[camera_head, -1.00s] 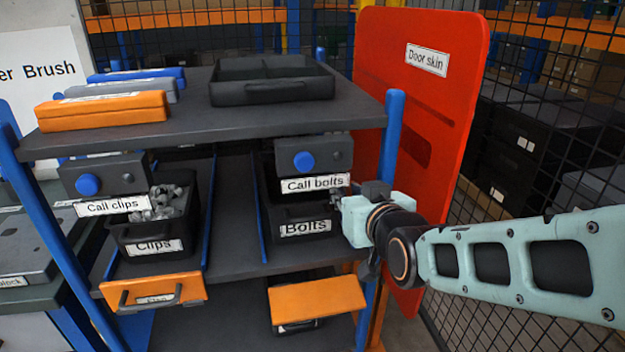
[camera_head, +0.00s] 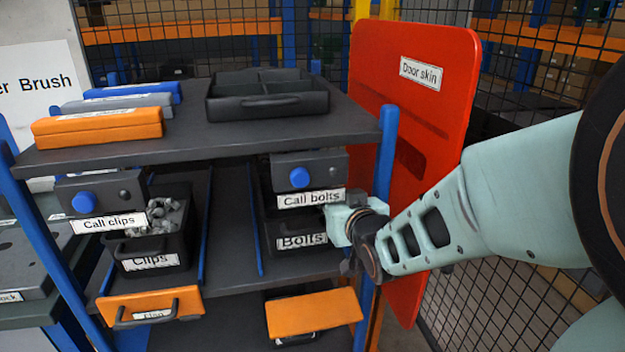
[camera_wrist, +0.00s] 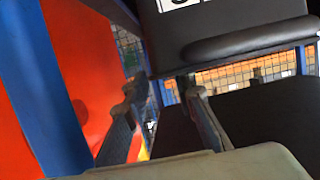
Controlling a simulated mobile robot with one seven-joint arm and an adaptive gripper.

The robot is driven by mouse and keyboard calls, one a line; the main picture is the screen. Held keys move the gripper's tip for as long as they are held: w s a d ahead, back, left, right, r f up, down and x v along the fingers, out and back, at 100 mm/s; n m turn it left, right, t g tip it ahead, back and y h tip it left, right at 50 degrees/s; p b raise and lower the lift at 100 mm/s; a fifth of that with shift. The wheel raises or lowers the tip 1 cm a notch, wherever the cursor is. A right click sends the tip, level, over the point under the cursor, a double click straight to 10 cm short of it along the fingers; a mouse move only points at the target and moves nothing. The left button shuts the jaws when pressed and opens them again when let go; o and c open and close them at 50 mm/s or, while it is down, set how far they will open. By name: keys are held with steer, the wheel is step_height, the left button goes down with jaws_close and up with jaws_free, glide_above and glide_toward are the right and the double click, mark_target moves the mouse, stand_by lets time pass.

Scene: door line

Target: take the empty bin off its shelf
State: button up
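The black bin labelled Bolts (camera_head: 302,241) sits on the middle shelf (camera_head: 230,268), at its right side. I see no bolts in it, though its inside is mostly in shadow. The black bin labelled Clips (camera_head: 150,262) stands at the left and holds grey clips (camera_head: 165,217). My gripper (camera_head: 340,224) is at the right front end of the Bolts bin; whether it touches is unclear. In the wrist view my gripper (camera_wrist: 165,108) has its two fingers apart with nothing between them. A black bin front with a handle-like lip (camera_wrist: 250,42) is just beyond the right finger.
A blue post (camera_head: 383,165) and a red door skin panel (camera_head: 425,130) stand close by my arm on the right. The Call bolts box (camera_head: 310,172) hangs above the bin. An orange flap (camera_head: 313,313) is below. A divided black tray (camera_head: 268,98) is on top.

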mark_target(327, 192)
steer(key=shift+b+x, duration=0.3)
steer(key=shift+x, duration=2.2)
steer(key=shift+c, duration=0.3)
jaws_close()
